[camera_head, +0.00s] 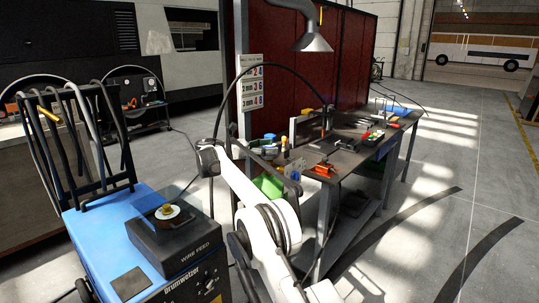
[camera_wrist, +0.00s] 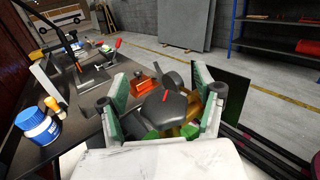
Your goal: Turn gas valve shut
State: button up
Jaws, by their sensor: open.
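In the wrist view my gripper (camera_wrist: 160,92) is open, with one green-padded finger on each side of the picture. Between the fingers is a dark grey, knob-like piece (camera_wrist: 163,108) with a red mark, which looks like the gas valve's handle. Brass-coloured parts (camera_wrist: 187,131) and a green surface (camera_wrist: 152,135) show just below it. The fingers stand apart on either side of the dark piece; I cannot tell whether either touches it. In the head view a green body (camera_head: 268,185) shows behind my arm, and the valve itself is not clear there.
A workbench (camera_head: 345,155) with clamps and tools lies beyond. A blue-and-white can (camera_wrist: 38,127) and an orange block (camera_wrist: 145,84) are on it. A blue wire-feed welder (camera_head: 150,245) stands at the left. Open floor (camera_head: 450,200) lies at the right.

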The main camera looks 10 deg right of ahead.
notch_tip(320, 180, up, 7)
jog(key=shift+f, duration=0.15)
dwell(0.4)
